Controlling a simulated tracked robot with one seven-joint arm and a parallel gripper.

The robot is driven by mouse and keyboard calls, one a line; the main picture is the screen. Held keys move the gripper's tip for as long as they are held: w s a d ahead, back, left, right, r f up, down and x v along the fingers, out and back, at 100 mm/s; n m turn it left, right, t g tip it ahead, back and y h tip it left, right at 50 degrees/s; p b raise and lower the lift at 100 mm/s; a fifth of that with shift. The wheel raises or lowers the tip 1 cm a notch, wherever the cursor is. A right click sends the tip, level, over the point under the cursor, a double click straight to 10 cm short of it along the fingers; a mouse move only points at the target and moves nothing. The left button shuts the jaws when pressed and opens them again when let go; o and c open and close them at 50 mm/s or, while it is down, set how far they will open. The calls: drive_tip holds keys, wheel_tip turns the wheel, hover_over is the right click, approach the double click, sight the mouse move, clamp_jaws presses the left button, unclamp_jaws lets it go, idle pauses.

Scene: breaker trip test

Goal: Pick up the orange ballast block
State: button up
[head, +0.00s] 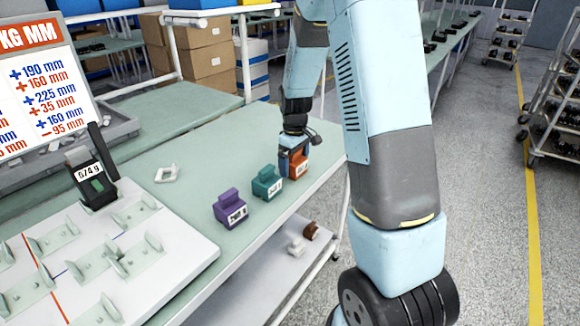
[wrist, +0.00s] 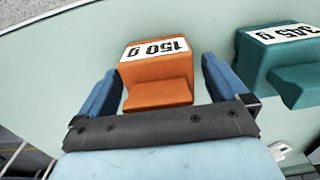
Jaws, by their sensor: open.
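The orange ballast block (wrist: 158,75) sits upright on the pale green bench top, its label reading 150 g. My gripper (wrist: 163,80) is open, with one blue finger on each side of the block. The fingers stand beside it, with a small gap visible at least on the right. In the head view the orange block (head: 300,160) is partly hidden by my gripper (head: 293,165) at the bench's right end.
A teal block (head: 267,183) marked 345 g stands close beside the orange one. A purple block (head: 230,208) stands farther left. A white board with clear brackets (head: 110,258) and a dark scale-like device reading 674 g (head: 92,180) are at left. A white part (head: 166,174) lies behind.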

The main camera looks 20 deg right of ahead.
drive_tip(key=c, duration=1.1)
